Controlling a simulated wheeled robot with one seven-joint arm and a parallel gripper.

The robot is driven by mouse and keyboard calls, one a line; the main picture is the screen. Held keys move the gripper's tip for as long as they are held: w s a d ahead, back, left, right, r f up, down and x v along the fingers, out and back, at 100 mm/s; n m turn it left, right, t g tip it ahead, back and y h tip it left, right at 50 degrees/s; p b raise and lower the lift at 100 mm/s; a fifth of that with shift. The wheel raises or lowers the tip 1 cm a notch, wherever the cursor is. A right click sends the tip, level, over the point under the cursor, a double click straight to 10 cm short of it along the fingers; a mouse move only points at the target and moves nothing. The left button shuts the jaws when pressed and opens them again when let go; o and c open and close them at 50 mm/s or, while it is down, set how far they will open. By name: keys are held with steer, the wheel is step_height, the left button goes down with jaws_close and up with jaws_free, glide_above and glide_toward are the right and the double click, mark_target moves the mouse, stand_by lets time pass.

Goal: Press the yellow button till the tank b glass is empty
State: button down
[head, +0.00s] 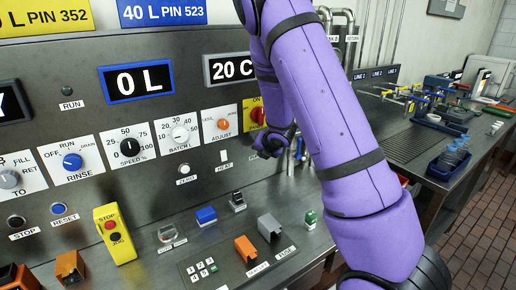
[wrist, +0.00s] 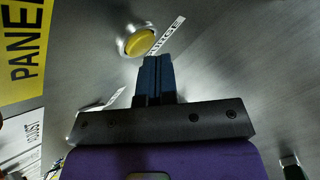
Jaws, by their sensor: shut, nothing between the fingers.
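The yellow button (wrist: 138,42) is round, in a metal ring on the grey panel, at the upper middle of the wrist view. A white label strip, partly hidden, lies just right of it. My gripper (wrist: 153,62) is shut and empty, with its dark blue fingertips just below the button in the picture. I cannot tell whether they touch it. In the head view my purple arm covers the button. I cannot make out the tank b glass; a small label ending in "B" (head: 332,39) shows by metal pipes behind my arm.
The panel carries knobs, a "0 L" display (head: 138,80) and a "20 C" display (head: 232,68). A yellow stop box (head: 114,235) and small coloured boxes stand on the ledge below. On the right, a bench has valves and a blue tray (head: 448,165) of glasses.

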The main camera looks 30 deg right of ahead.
steer(key=shift+w, duration=0.45)
stand_by(0.5)
steer(key=shift+s, duration=0.9)
steer(key=shift+s, duration=0.1)
steer(key=shift+s, duration=2.4)
